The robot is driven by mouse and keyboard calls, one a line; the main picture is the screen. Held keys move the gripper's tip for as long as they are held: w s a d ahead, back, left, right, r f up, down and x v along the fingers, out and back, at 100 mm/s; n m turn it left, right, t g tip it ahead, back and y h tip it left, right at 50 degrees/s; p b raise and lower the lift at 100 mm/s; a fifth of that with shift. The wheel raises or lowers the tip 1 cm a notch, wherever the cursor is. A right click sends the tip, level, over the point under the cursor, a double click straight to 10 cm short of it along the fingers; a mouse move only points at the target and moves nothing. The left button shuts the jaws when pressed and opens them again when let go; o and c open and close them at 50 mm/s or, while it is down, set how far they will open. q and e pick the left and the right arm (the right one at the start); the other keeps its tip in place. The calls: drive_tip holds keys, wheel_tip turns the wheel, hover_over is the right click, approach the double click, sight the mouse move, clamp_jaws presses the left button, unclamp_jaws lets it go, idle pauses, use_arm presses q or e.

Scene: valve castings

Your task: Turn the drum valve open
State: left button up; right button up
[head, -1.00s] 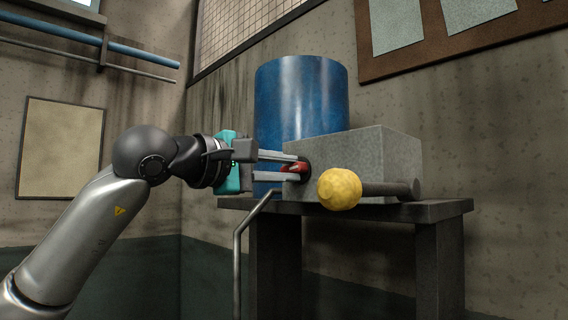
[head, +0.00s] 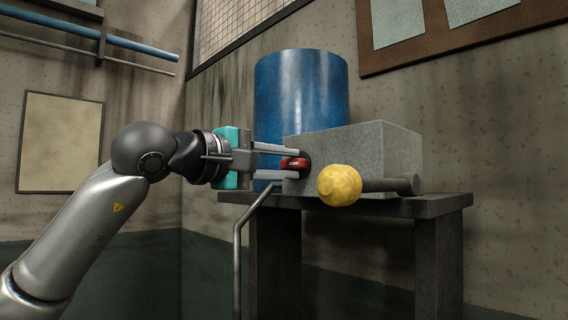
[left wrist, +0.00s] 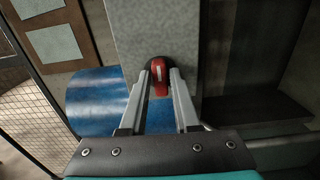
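The drum valve's red handle (head: 293,163), with a pale stripe, sits on a dark round collar at the left end of a grey block in front of a blue drum (head: 300,95). My left gripper (head: 299,161) reaches in from the left, one finger above the handle and one below. My right gripper is not in view.
The grey block (head: 350,160) and drum stand on a dark table (head: 430,207). A yellow lumpy ball (head: 339,185) on a dark rod (head: 390,185) sticks out in front of the block. A bent metal rail (head: 238,250) stands below my gripper. The left wall side is open.

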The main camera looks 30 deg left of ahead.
use_arm(q)
drive_tip(key=o, duration=0.3)
drive_tip(key=b+v, duration=0.4)
drive_tip(key=v, duration=1.1)
drive_tip(key=shift+s, duration=0.15)
drive_tip(key=shift+a, duration=0.1)
